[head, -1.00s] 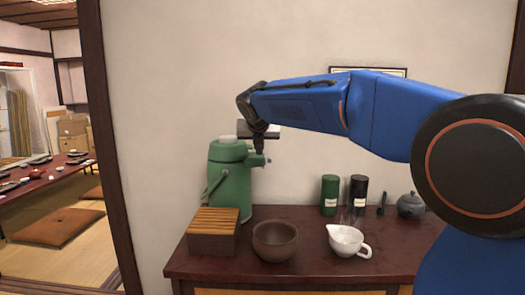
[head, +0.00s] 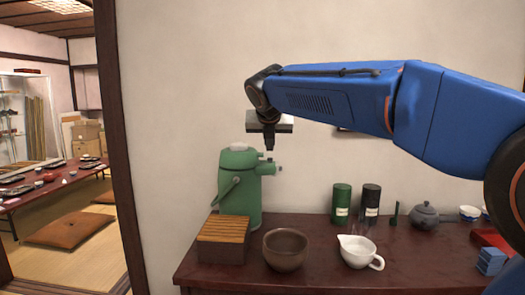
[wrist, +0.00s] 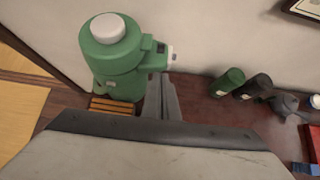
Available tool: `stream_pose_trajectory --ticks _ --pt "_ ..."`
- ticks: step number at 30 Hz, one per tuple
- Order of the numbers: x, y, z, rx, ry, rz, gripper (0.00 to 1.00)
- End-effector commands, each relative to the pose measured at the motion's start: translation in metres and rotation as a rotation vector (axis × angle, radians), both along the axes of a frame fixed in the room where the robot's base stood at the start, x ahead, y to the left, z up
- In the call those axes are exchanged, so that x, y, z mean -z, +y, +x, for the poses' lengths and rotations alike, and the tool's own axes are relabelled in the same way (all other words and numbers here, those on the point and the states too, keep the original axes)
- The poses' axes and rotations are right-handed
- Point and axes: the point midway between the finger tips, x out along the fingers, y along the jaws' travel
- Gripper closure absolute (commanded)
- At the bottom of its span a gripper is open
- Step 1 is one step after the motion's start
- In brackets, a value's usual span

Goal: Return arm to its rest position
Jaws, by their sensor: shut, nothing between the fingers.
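My gripper (head: 269,143) is at the end of my blue arm, pointing down, above and just right of the green air pot's top. It is shut and empty. In the wrist view my gripper (wrist: 162,98) shows its fingers together, beside the green pot (wrist: 115,55) and apart from it. The green pot (head: 238,190) stands upright at the back left of the dark counter, with a white top button and a handle on its side.
On the counter (head: 330,270) are a slatted wooden box (head: 223,240), a brown bowl (head: 285,250), a white spouted cup (head: 358,252), a green canister (head: 341,204), a black canister (head: 370,205) and a grey teapot (head: 424,216). A red tray edge (head: 492,240) and blue block (head: 491,261) are at right.

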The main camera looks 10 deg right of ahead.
Motion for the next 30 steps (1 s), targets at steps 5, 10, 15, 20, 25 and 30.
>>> stream_pose_trajectory --ticks 5,10,15,20,25,30 --pt "0.014 -0.018 -0.027 0.123 -0.001 0.131 1.00" --pt "0.046 -0.046 -0.080 0.380 -0.002 0.389 1.00" --pt "0.083 -0.070 -0.136 0.668 -0.007 0.650 1.00" --pt "0.122 -0.088 -0.190 0.955 -0.019 0.884 1.00" --pt "0.166 -0.102 -0.247 1.274 -0.039 1.116 1.00" --pt "0.214 -0.110 -0.303 1.609 -0.072 1.332 1.00"
